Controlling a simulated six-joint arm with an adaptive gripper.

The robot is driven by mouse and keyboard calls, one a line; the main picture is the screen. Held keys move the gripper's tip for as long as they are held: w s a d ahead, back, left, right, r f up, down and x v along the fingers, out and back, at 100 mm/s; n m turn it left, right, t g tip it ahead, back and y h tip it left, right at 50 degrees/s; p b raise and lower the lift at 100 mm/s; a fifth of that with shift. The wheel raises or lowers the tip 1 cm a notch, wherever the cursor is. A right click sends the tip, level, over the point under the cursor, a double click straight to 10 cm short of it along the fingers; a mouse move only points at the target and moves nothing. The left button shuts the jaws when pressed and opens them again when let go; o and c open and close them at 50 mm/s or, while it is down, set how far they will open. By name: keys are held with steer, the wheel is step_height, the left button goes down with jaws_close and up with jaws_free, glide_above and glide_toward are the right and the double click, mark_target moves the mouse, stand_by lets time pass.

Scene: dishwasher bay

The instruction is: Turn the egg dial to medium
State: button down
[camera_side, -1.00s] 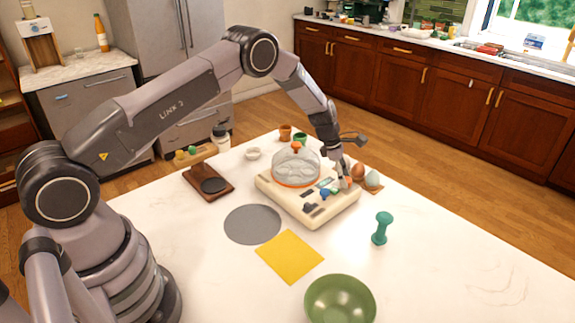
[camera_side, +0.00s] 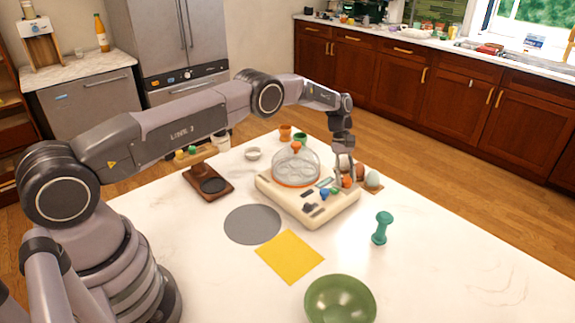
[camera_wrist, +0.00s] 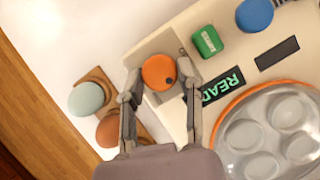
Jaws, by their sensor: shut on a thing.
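The cream egg cooker (camera_side: 290,205) stands on the white table with a clear dome (camera_side: 296,168) on its left part. Its round orange dial (camera_wrist: 159,72) sits in a pale recessed square and has a dark mark at its lower right in the wrist view. The dial also shows in the side view (camera_side: 347,182). My gripper (camera_wrist: 162,80) points down, shut on the orange dial with one finger on each side. A green switch (camera_wrist: 207,41), a blue knob (camera_wrist: 255,15) and a display (camera_wrist: 221,87) reading "READ", partly hidden by a finger, lie beside it.
A brown egg (camera_wrist: 110,131) and a pale egg (camera_wrist: 87,98) rest on a wooden holder close to my gripper. A teal dumbbell-shaped thing (camera_side: 382,228), a green bowl (camera_side: 340,301) and a yellow sheet (camera_side: 289,256) lie nearer the front. The right of the table is clear.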

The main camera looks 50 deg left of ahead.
steer(key=shift+a+f+m, duration=0.1)
steer(key=shift+m, duration=0.4)
steer(key=shift+g, duration=0.3)
steer(key=c, duration=0.7)
jaws_free()
